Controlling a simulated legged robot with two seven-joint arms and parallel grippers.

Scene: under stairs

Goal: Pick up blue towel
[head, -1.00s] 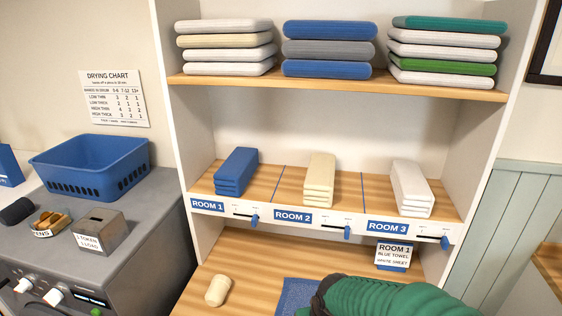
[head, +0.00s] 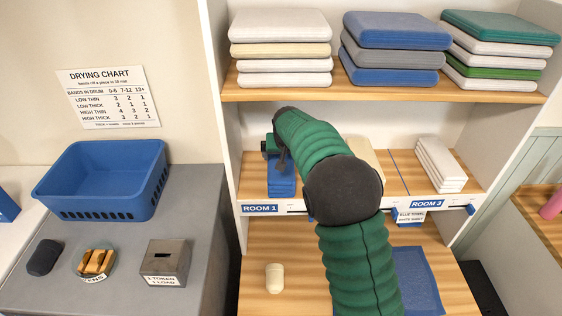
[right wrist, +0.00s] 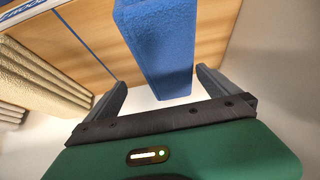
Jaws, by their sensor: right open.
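A folded blue towel (head: 282,186) stands on the Room 1 section of the middle shelf. My right gripper (head: 274,146) is over the towel's back end. In the right wrist view, my right gripper (right wrist: 161,80) is open, with one finger on each side of the blue towel (right wrist: 163,38). A gap shows beside each finger; I cannot tell whether either touches. My left gripper is not in view.
Cream towels (right wrist: 32,82) stand in the neighbouring Room 2 section, and white towels (head: 440,165) in Room 3. The upper shelf (head: 300,91) with stacked towels is above my arm. A blue basket (head: 105,178) sits on the left counter.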

